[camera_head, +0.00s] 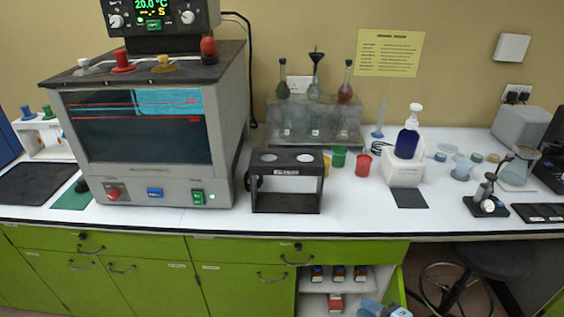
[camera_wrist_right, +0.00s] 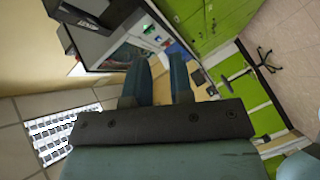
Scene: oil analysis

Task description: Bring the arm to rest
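My right gripper (camera_head: 382,309) shows only in part at the bottom edge of the head view, in front of the green cabinets and below the counter edge. In the right wrist view its two blue-grey fingers (camera_wrist_right: 160,80) stand apart with a clear gap and nothing between them. My left gripper is in neither view. The white counter (camera_head: 230,222) lies beyond the right gripper, which touches nothing that I can see.
A grey bath machine (camera_head: 215,150) stands on the counter at left. A black rack (camera_head: 287,202), a blue bottle (camera_head: 407,143) in a white holder and a flask (camera_head: 518,170) stand further right. Green cabinets (camera_head: 140,284) and a stool (camera_head: 490,262) are below.

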